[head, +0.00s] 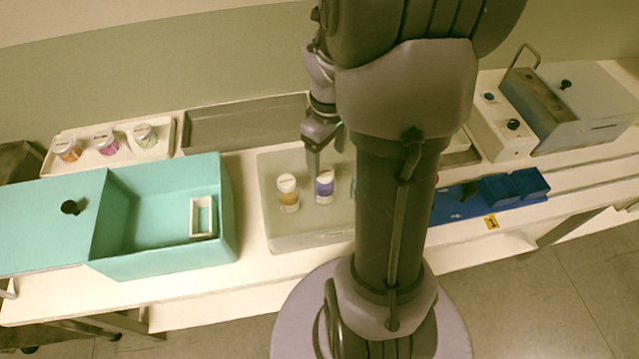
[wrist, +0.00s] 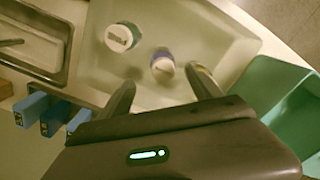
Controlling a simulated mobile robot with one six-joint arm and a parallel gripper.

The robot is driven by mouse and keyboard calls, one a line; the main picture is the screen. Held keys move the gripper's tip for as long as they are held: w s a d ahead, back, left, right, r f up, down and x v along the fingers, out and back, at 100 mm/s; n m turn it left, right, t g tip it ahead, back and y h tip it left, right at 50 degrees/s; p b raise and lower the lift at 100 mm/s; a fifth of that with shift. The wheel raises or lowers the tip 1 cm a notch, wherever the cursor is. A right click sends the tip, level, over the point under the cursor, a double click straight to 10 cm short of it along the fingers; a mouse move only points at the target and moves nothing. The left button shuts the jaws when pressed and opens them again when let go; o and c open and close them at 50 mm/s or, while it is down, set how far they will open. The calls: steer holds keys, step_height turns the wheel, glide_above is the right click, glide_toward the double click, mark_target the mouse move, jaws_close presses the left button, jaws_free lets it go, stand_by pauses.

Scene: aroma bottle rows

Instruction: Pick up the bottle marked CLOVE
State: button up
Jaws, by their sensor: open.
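My gripper (head: 314,165) is open above the pale tray, just behind the purple-labelled bottle. In the wrist view its two fingers (wrist: 160,78) are spread, with nothing held. The purple-labelled, white-capped bottle (head: 324,187) stands upright; in the wrist view its cap (wrist: 163,68) shows just beyond the gap between the fingertips. An orange-yellow-labelled bottle (head: 288,194) stands to its left; in the wrist view it (wrist: 205,72) is partly hidden by the right finger. A teal-labelled bottle (wrist: 122,37) is mostly hidden by my arm in the head view. I cannot read CLOVE on any bottle.
The pale tray (head: 290,240) has bare floor around the bottles. A teal box (head: 160,265) stands to its left, a grey metal tray (head: 235,125) behind. A white tray (head: 167,148) holds three bottles. Blue bins (head: 530,181) and a white machine (head: 497,125) are at right.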

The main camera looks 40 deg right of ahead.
mark_target(327, 171)
step_height(327, 171, down, 4)
steer(key=shift+r+b, duration=0.15)
steer(key=shift+b, duration=0.4)
steer(key=f+b, duration=0.1)
steer(key=f, duration=0.1)
steer(key=f+b, duration=0.2)
steer(key=f, duration=0.1)
steer(key=shift+a+f, duration=0.25)
steer(key=shift+f, duration=0.1)
steer(key=shift+r, duration=0.2)
steer(key=shift+c, duration=0.2)
jaws_close()
